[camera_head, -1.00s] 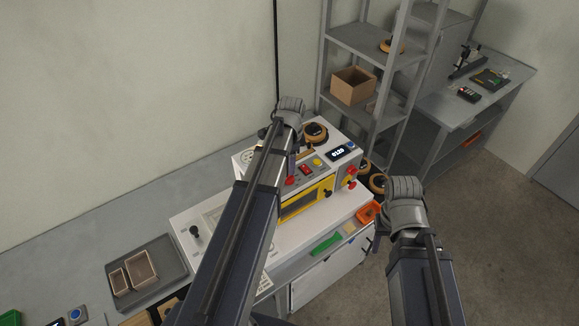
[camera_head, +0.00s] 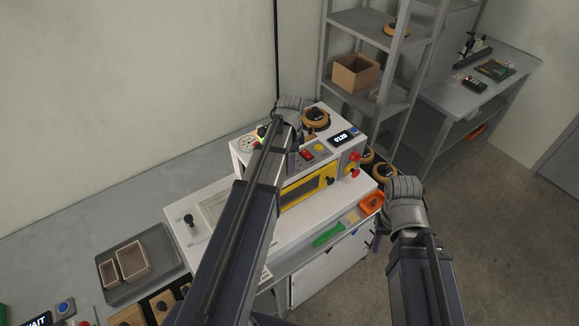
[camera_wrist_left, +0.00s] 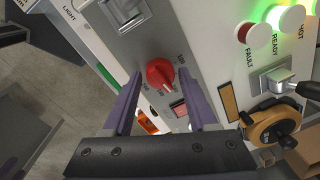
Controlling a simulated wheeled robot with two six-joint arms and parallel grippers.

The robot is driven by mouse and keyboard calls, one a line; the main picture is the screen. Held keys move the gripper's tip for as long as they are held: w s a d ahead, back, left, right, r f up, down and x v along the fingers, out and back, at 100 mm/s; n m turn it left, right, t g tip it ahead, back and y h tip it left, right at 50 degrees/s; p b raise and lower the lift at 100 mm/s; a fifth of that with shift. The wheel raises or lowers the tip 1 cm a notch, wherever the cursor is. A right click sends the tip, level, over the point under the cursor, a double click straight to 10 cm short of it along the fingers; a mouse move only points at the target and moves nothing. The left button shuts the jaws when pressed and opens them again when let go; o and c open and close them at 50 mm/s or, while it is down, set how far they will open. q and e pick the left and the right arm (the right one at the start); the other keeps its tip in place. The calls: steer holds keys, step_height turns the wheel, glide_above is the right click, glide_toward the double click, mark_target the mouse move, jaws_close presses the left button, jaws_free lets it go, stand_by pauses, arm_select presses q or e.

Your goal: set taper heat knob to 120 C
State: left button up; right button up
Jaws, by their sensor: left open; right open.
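The red heat knob (camera_wrist_left: 160,73) sits on the grey panel of the machine in the left wrist view, with small scale marks around it and a pale pointer line towards the lower part. My left gripper (camera_wrist_left: 160,77) is open, its purple fingers on either side of the knob; whether they touch it I cannot tell. In the head view the left arm hides the knob, and my left gripper (camera_head: 292,158) shows only in part. The machine's display (camera_head: 342,138) reads 0120. My right gripper (camera_head: 380,240) is right of the machine, away from it, mostly hidden by its wrist.
The green READY lamp (camera_wrist_left: 273,16) is lit beside the FAULT lamp (camera_wrist_left: 247,33). A tape roll (camera_wrist_left: 272,126) is near the right finger. An orange bin (camera_head: 371,202) is at the machine's right edge. A tray (camera_head: 163,263) with boxes stands left.

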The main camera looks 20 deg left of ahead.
arm_select(q)
steer(key=shift+f, duration=0.15)
jaws_close()
stand_by(0.4)
